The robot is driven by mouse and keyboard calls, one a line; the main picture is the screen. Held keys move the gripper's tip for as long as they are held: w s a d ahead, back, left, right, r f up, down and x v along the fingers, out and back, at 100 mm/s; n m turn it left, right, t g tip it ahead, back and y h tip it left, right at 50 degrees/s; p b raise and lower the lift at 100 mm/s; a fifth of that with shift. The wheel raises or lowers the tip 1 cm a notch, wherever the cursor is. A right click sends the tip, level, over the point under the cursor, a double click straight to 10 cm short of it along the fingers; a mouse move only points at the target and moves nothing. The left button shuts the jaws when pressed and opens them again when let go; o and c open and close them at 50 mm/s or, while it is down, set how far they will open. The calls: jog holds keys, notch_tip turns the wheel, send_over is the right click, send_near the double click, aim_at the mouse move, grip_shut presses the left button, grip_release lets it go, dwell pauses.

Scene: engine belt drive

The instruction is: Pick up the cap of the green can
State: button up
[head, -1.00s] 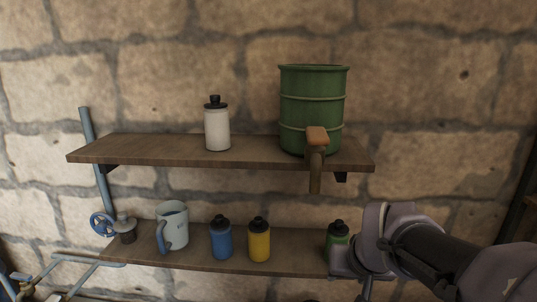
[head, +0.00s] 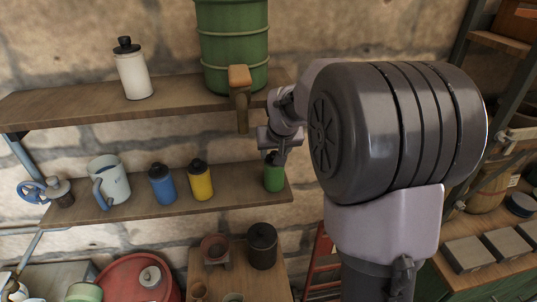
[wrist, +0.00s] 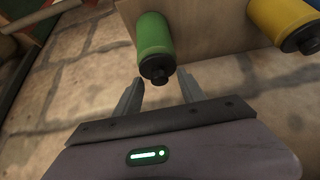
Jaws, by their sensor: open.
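The green can (head: 273,176) stands upright at the right end of the lower shelf. Its black cap (head: 271,156) is on top, partly hidden by my gripper in the head view. In the wrist view the green can (wrist: 154,38) hangs from the top of the picture with its black cap (wrist: 157,69) toward me. My gripper (wrist: 159,88) is open and empty. Its two fingers point at the cap and lie a little short of it, one on each side. In the head view my gripper (head: 279,148) is above the can.
A yellow can (head: 200,181), a blue can (head: 162,185) and a mug (head: 108,182) stand left on the lower shelf (head: 235,190).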

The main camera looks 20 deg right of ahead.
jog(key=shift+s+r, duration=0.15)
jog(key=shift+s, duration=0.1)
jog(key=shift+c, duration=0.2)
jog(key=shift+w, duration=0.1)
grip_shut()
